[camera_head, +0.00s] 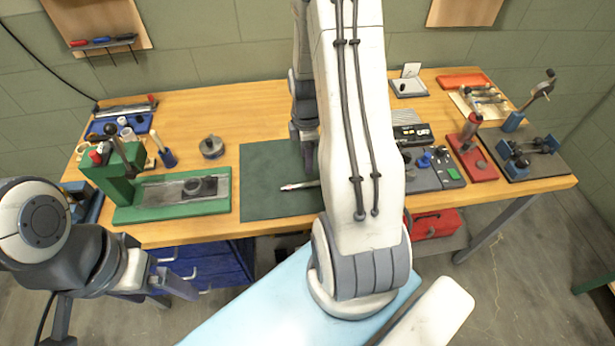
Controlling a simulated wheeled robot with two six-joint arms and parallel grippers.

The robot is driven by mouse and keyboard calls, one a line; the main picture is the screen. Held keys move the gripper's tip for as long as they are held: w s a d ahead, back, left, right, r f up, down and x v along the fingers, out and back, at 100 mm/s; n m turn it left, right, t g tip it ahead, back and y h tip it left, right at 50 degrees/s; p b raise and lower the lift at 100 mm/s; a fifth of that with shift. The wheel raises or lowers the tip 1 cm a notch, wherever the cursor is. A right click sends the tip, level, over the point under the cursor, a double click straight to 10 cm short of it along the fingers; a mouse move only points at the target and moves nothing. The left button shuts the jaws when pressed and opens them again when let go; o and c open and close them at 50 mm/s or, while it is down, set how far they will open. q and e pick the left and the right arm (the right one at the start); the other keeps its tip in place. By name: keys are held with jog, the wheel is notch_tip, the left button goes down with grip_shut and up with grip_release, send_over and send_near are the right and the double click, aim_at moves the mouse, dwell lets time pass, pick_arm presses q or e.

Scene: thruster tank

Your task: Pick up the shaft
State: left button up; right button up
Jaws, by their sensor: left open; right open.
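My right gripper (308,155) points down over the mat, just beyond the visible part of the shaft. It is open and partly covered by my own arm; I see nothing between its fingers. My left gripper (174,284) is open and empty, low at the left, in front of the bench edge and away from the shaft.
A green press (172,204) stands left of the mat, with a round dark part (212,147) behind it. Grey trays (432,170), a red-based hand press (473,155) and a dark fixture plate (535,165) fill the right. Bare wood (225,115) shows behind the mat.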

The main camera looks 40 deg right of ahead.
send_over(309, 183)
notch_tip(309, 183, down, 5)
jog(key=shift+a+f+p, duration=0.1)
jog(key=shift+a+p, duration=0.05)
jog(key=shift+p, duration=0.2)
jog(key=shift+f+p, duration=0.35)
jog(key=shift+f, duration=0.1)
notch_tip(309, 183, down, 3)
jog(key=shift+f+p, duration=0.1)
jog(key=shift+p, duration=0.55)
jog(key=shift+d+f, duration=0.2)
jog(key=shift+f, duration=0.35)
grip_shut()
